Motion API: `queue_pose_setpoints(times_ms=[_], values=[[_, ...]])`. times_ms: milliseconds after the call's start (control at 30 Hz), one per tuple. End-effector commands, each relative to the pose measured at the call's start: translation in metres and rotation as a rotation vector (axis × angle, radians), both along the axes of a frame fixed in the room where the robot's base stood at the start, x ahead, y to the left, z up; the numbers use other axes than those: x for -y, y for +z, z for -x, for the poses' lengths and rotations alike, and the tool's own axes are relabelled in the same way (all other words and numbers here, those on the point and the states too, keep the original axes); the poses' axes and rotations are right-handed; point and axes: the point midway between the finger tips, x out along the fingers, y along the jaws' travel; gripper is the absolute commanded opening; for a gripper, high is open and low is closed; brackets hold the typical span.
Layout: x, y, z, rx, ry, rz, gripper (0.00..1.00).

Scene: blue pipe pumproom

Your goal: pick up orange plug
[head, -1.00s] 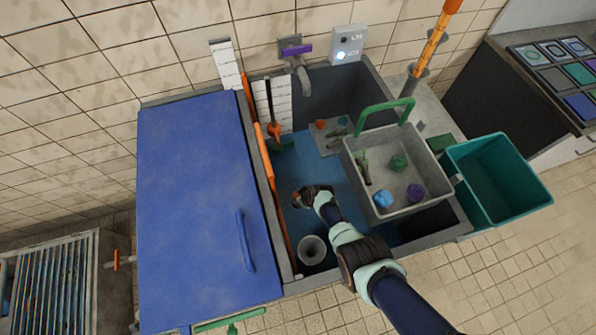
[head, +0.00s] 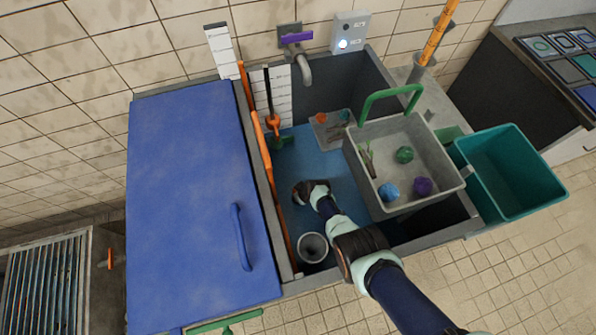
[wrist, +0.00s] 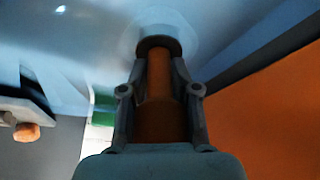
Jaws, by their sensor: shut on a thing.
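The orange plug (wrist: 158,100) is between the two fingers of my gripper (wrist: 160,82) in the wrist view. Its orange shaft points away from the palm and ends in a dark round collar. The collar is at or close to the blue sink floor; I cannot tell whether they touch. In the head view my gripper (head: 298,192) is low over the blue sink floor (head: 310,165), left of the grey basket. The plug is hidden there by the gripper.
A grey basket (head: 440,185) with coloured balls stands right of my gripper. A grey cup (head: 312,247) is just below it in the picture. An orange-edged wall (head: 268,180) and a blue lid (head: 190,190) are to the left. A teal bin (head: 510,175) stands at right.

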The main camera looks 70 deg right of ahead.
Motion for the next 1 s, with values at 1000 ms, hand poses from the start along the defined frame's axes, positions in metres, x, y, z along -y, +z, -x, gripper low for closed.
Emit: queue_pose_setpoints(times_ms=[1000], values=[[0.000, 0.180, 0.000, 0.001, 0.000, 0.002, 0.00]])
